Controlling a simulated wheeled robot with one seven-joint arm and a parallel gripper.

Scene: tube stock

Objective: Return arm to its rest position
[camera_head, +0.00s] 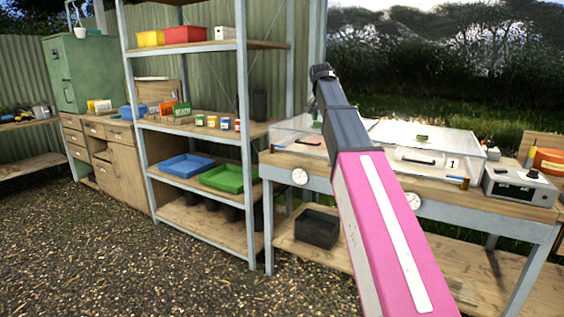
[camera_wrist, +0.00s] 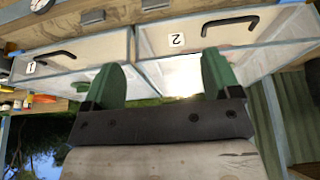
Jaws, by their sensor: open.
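My gripper (camera_wrist: 162,78) shows in the wrist view with its two green fingers spread wide and nothing between them. Beyond the fingers are two clear-walled boxes with pale fronts and dark handles, the box marked 1 (camera_wrist: 90,58) and the box marked 2 (camera_wrist: 225,32). The wrist view is upside down. In the head view my pink and dark arm reaches up and away over the bench, and I cannot make out the gripper's fingers there. The box marked 1 (camera_head: 430,163) also shows there, right of my arm.
The wooden bench (camera_head: 520,207) carries the boxes and a grey instrument (camera_head: 520,183). A metal shelf rack (camera_head: 243,130) on the left holds a blue tray (camera_head: 187,165), a green tray (camera_head: 229,179) and several small jars. A black bin (camera_head: 317,228) sits below the bench. Open gravel lies in front.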

